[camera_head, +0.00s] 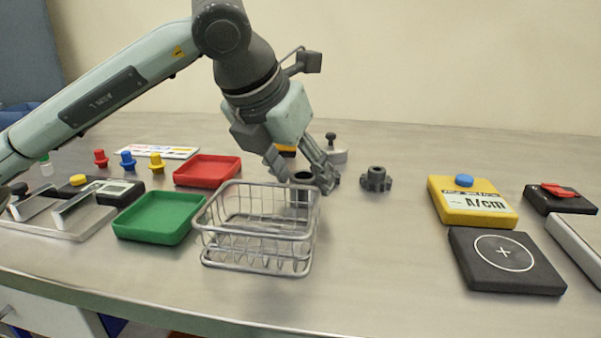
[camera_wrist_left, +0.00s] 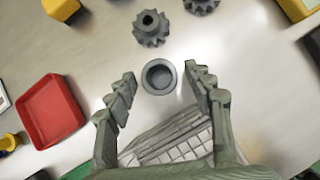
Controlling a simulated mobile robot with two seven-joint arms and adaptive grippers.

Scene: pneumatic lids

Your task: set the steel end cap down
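The steel end cap (camera_head: 302,193) is a short grey cylinder with a dark open top, upright just behind the wire basket (camera_head: 262,228), whose bars partly hide it. In the left wrist view, the end cap (camera_wrist_left: 147,88) shows as a round ring with a hollow centre, seen from above. My left gripper (camera_head: 303,175) points down at it. In the left wrist view its fingers (camera_wrist_left: 160,72) are spread, one on each side of the cap, with gaps between. My right gripper is out of view.
A dark toothed knob (camera_head: 376,180) stands to the right. A red tray (camera_head: 208,171) and a green tray (camera_head: 158,217) lie left of the basket. A yellow box (camera_head: 470,200) and a black pad with a cross (camera_head: 505,262) lie right.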

